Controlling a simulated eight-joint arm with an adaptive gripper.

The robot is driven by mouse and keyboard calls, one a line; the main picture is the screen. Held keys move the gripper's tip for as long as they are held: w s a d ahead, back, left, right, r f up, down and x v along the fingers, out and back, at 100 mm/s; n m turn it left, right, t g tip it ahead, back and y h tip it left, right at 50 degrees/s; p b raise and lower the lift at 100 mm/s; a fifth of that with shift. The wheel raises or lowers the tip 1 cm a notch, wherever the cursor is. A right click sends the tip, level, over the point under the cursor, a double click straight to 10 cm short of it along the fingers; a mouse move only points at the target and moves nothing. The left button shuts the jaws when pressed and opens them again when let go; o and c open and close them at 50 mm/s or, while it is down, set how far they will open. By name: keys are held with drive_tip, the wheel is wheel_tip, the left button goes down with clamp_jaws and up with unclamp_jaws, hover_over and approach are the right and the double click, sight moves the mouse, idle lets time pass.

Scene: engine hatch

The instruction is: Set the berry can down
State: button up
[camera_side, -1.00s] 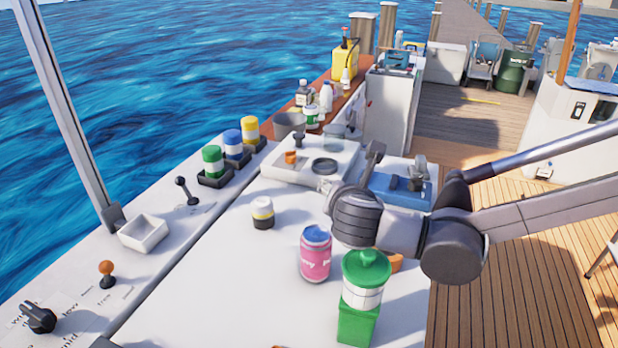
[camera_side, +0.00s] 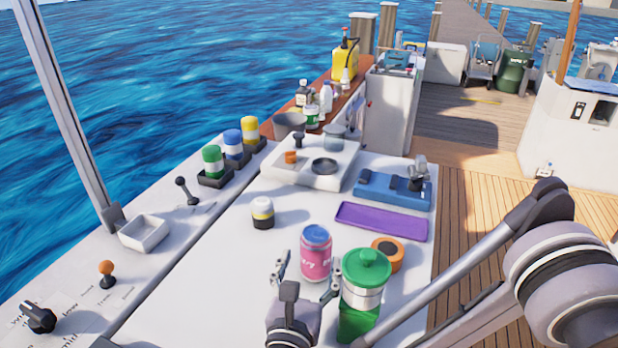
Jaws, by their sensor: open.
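The berry can (camera_side: 316,254) is pink with a blue top and stands upright on the white hatch top (camera_side: 205,290). My gripper (camera_side: 306,276) is low over the hatch top on the near side of the can. Its jaws are open, one finger to the left of the can and the other to its right, close to the green-lidded container. I cannot tell whether either finger touches the can.
A green-lidded container (camera_side: 364,290) stands close to the can's right. Behind it are an orange ring (camera_side: 388,254), a purple tray (camera_side: 382,221) and a blue tool block (camera_side: 394,188). A small black-and-white jar (camera_side: 263,213) stands back left. The hatch top left of the can is clear.

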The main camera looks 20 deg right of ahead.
sight(320, 227)
drive_tip(key=x, duration=1)
drive_tip(key=shift+r, duration=0.1)
drive_tip(key=shift+s, duration=0.1)
clamp_jaws()
idle(0.4)
